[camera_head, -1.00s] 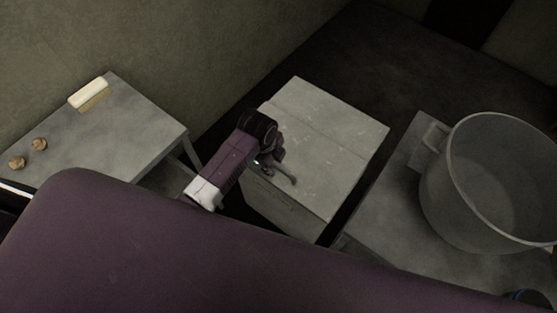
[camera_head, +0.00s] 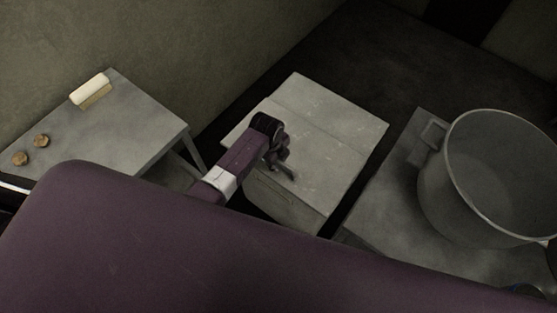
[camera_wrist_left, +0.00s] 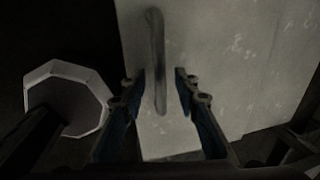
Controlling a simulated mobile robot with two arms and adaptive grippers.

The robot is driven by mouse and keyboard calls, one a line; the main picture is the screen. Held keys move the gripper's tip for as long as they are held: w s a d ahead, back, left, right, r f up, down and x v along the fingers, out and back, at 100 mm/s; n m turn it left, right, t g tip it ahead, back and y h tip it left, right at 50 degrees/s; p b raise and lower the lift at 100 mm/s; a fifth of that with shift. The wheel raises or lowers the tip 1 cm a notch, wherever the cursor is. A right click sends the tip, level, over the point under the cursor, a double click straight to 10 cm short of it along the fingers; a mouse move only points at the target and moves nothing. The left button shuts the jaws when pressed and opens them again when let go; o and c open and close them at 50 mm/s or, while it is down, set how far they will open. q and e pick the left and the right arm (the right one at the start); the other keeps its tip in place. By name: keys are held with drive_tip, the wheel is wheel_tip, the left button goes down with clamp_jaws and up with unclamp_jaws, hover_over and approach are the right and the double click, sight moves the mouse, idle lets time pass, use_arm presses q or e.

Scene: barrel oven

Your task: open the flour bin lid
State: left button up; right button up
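The flour bin (camera_head: 286,208) is a pale, worn box in the middle of the head view. Its lid (camera_head: 345,130) lies flat and closed on top. A long thin lid handle (camera_wrist_left: 157,55) shows in the left wrist view. My left gripper (camera_head: 284,163) is over the lid's near left part. In the wrist view my left gripper (camera_wrist_left: 155,82) is open, with one finger on each side of the handle's lower part. I cannot tell whether the fingers touch it. My right gripper is not in view.
A grey table (camera_head: 115,135) at left holds a pale block (camera_head: 90,88) and two small brown round things (camera_head: 41,141). A large metal pot (camera_head: 480,190) stands on a grey surface (camera_head: 385,205) at right, close beside the bin. A pale octagonal object (camera_wrist_left: 92,82) shows in the wrist view.

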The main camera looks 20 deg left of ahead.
use_arm(q)
clamp_jaws()
idle(0.3)
